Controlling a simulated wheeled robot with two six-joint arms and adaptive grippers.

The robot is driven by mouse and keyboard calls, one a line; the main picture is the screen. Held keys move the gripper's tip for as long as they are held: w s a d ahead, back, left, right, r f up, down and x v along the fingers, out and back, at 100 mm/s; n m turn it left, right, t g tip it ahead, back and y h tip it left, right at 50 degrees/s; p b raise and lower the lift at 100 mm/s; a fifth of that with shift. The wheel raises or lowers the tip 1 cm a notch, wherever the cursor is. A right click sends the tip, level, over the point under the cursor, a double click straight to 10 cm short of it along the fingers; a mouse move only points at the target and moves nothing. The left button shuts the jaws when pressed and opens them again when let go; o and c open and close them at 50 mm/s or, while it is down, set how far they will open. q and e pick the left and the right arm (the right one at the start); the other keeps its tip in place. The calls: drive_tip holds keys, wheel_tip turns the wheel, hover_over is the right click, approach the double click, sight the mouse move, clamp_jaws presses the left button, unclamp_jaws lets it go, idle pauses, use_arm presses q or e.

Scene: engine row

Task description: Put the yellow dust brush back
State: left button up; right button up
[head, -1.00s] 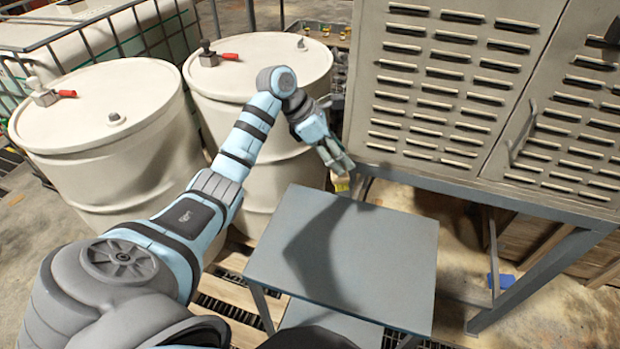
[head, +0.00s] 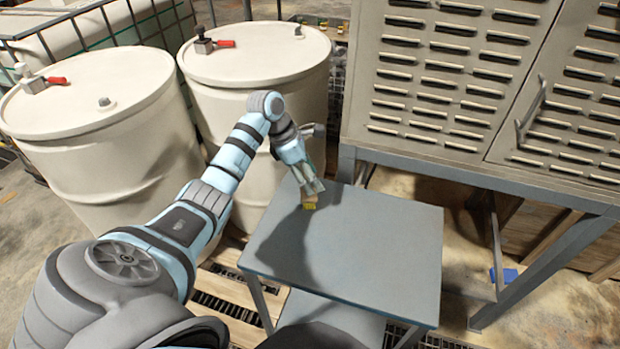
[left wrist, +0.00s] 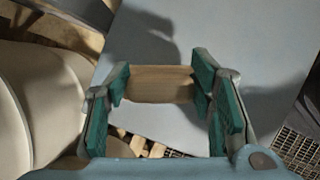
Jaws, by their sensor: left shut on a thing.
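My left gripper (head: 310,190) is shut on the yellow dust brush (head: 310,205), over the far left part of the grey table (head: 375,250). In the head view only a small yellow and tan end of the brush shows below the fingers. In the left wrist view the brush's wooden part (left wrist: 160,83) spans between the green finger pads. The table's grey top lies behind it. I cannot tell whether the brush touches the table. My right gripper is not in view.
Two cream drums (head: 255,55) stand left of and behind the table. A louvred grey cabinet (head: 440,75) on a metal frame stands at the back right. The table top is otherwise clear.

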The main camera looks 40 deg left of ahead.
use_arm(q)
drive_tip(key=shift+f, duration=0.6)
drive_tip(key=o, duration=1.4)
drive_tip(key=shift+c, duration=0.2)
drive_tip(key=shift+o, duration=0.9)
drive_tip(key=v, duration=1.2)
